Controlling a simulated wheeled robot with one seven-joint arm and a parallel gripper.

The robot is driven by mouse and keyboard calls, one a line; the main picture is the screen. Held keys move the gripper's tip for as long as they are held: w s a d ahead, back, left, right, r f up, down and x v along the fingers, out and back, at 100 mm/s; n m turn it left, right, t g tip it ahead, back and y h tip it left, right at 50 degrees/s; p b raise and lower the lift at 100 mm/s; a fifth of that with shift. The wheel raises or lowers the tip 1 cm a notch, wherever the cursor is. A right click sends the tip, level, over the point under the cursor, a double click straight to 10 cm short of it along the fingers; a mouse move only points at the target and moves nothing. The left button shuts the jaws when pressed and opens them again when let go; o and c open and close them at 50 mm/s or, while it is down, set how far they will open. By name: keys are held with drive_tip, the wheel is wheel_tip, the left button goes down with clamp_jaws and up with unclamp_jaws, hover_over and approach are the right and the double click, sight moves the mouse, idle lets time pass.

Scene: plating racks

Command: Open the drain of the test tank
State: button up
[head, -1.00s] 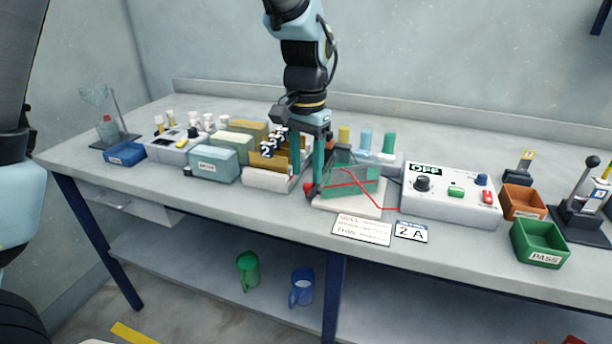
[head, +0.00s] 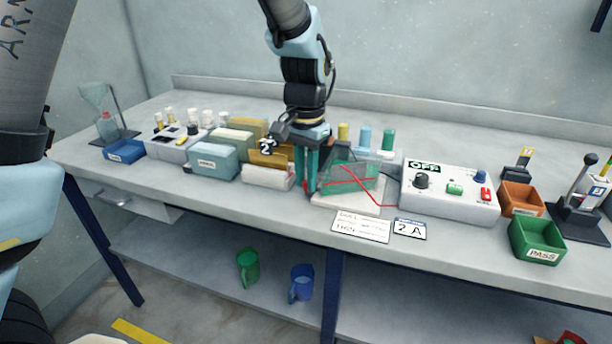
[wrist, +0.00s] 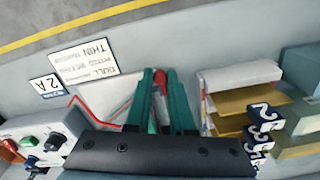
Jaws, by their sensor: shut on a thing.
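The test tank (head: 362,176) is a clear, green-tinted box on a white base (head: 347,203), near the middle of the bench, with a red lead across its front. A small red drain handle (head: 305,186) is at its left side. My gripper (head: 309,190) points down beside that side, its teal fingers drawn close together on the handle. In the wrist view the red handle (wrist: 161,77) shows between the fingertips of my gripper (wrist: 158,76). The fingers hide most of it, so its angle is unclear.
A control box (head: 450,194) reading OFF stands right of the tank. Cards, including a "2 A" card (head: 410,229), lie in front. A rack with numbered brass plates (head: 268,172) stands close on the left. Green and orange trays (head: 537,240) are at the right.

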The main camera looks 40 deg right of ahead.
clamp_jaws()
drive_tip(key=shift+w+m, duration=0.1)
drive_tip(key=shift+m, duration=0.2)
drive_tip(key=m, duration=0.2)
drive_tip(key=w+m, duration=0.1)
drive_tip(key=shift+w+a, duration=0.1)
drive_tip(key=shift+a, duration=0.15)
drive_tip(key=m, duration=0.2)
drive_tip(key=w+m+p, duration=0.1)
drive_tip(key=m, duration=0.2)
drive_tip(key=w+m+p, duration=0.1)
drive_tip(key=m, duration=0.1)
drive_tip(key=m+p, duration=0.1)
drive_tip(key=shift+w+d+r, duration=0.1)
drive_tip(key=shift+w+d, duration=0.1)
drive_tip(key=shift+w, duration=0.05)
drive_tip(key=shift+w+d+m+p, duration=0.25)
drive_tip(key=shift+m+p, duration=0.15)
drive_tip(key=shift+m, duration=0.55)
drive_tip(key=shift+w+d+m+p, duration=0.2)
drive_tip(key=shift+m+p, duration=0.2)
drive_tip(key=shift+m, duration=0.55)
drive_tip(key=o, duration=0.8)
unclamp_jaws()
drive_tip(key=shift+a, duration=0.1)
drive_tip(key=shift+c, duration=0.2)
